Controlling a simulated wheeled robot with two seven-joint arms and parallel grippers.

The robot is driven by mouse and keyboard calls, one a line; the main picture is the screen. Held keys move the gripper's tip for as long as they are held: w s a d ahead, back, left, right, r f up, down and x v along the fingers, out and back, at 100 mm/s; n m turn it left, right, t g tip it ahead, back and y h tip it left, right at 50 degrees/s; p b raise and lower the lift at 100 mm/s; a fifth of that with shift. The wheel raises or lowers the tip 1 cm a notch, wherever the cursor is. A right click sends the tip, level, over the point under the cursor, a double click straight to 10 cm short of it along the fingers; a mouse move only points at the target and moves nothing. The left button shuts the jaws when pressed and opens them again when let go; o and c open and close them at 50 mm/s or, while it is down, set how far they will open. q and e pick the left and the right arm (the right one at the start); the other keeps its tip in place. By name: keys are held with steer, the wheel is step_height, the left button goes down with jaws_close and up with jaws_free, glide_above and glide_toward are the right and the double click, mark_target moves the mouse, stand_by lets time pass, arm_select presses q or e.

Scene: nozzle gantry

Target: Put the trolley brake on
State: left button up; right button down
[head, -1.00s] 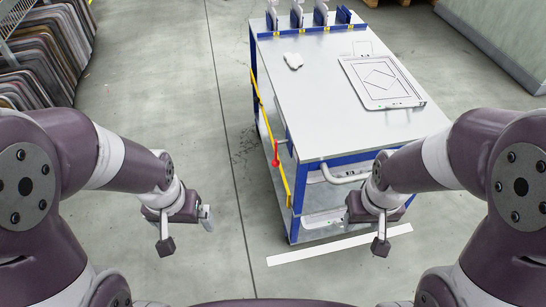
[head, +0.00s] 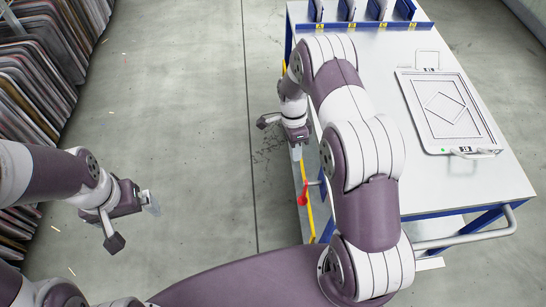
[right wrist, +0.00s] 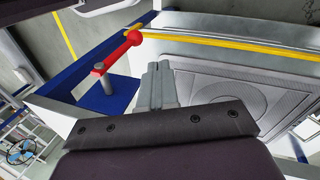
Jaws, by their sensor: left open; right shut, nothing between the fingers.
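The trolley (head: 450,185) has a grey top and blue frame and stands at the right in the head view. A red lever (head: 305,194) with a round knob sits low on its left side, by a yellow bar (head: 307,222). In the right wrist view the red lever (right wrist: 118,52) stands on a grey post, left of the fingertips. My right gripper (head: 297,152) is shut and empty, above and just beyond the lever; its fingers (right wrist: 158,68) show no contact with it. My left gripper (head: 152,204) is open and empty over the floor.
A flat white framed panel (head: 450,112) lies on the trolley top. Blue holders (head: 360,12) line its far edge. A grey push handle (head: 470,237) projects at the near end. A rack of dark panels (head: 40,90) stands at the left. The floor between is clear.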

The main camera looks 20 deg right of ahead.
arm_select(q)
step_height(320, 180, up, 2)
steer(key=shift+a+r+p, duration=0.1)
steer(key=shift+r+p, duration=0.05)
steer(key=shift+p, duration=1)
arm_select(e)
steer(key=s+x, duration=0.2)
steer(key=x, duration=1)
steer(key=shift+s+r+m, duration=0.25)
steer(key=shift+m, duration=0.05)
steer(key=shift+a, duration=0.1)
steer(key=shift+s, duration=0.1)
